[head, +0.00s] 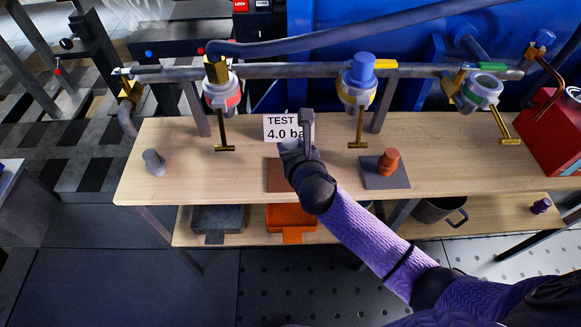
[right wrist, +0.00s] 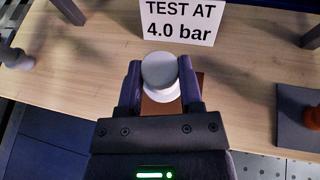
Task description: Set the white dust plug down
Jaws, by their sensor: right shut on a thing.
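The white dust plug (right wrist: 160,75) is between the fingers of my right gripper (right wrist: 160,68) in the right wrist view, with its round pale top facing the camera. My right gripper also shows in the head view (head: 297,145), low over the bench near the brown square pad (head: 276,178). The pad also shows partly behind the plug in the right wrist view (right wrist: 158,107). The gripper is shut on the plug. In the head view my arm and hand hide the plug. I cannot tell whether its underside touches the pad. My left gripper is not in view.
A "TEST AT 4.0 bar" sign (head: 279,128) stands just behind the gripper. An orange plug (head: 388,161) sits on a dark square pad (head: 384,180) to the right. A grey plug-like piece (head: 153,162) stands at the left. A pipe with valves (head: 290,70) runs above the bench (head: 225,175).

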